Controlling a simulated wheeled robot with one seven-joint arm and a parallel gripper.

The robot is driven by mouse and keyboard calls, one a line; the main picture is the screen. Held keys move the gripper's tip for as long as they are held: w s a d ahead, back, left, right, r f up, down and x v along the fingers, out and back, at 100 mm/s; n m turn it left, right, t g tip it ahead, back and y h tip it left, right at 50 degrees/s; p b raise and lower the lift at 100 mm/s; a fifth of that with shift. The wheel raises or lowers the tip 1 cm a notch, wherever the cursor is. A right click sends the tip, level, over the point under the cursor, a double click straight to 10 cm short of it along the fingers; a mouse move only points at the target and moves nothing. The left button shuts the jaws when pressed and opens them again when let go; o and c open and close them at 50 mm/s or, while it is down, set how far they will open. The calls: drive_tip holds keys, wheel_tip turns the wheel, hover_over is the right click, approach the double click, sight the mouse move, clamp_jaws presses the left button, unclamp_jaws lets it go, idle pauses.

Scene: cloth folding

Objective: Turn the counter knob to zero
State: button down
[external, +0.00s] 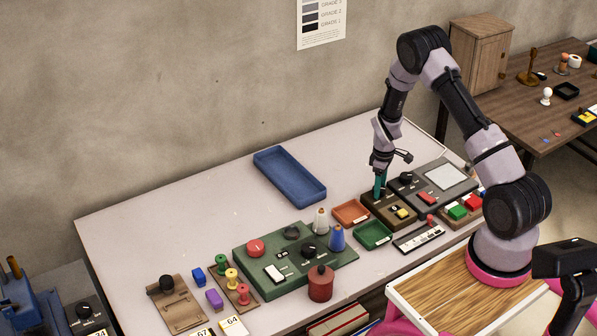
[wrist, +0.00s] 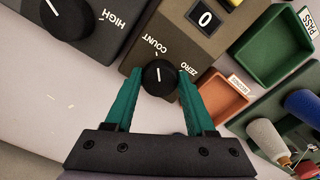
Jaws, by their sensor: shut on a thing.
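The counter knob (wrist: 160,78) is a round black knob with a white pointer line, on a brown counter box (wrist: 194,48) with the words COUNT and ZERO beside it. A small display (wrist: 205,18) on the box reads 0. My gripper (wrist: 160,82) has its two teal fingers shut on the knob, one on each side.

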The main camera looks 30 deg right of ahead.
drive_tip(key=m, duration=0.8)
drive_tip(key=shift+a, duration=0.1)
drive_tip(key=m, duration=0.4)
drive_tip(key=shift+m, duration=0.3)
drive_tip(key=shift+a+m, duration=0.1)
drive_tip(key=shift+m, duration=2)
drive_tip(key=shift+c, duration=1.2)
unclamp_jaws()
wheel_tip(320, 180, up, 11)
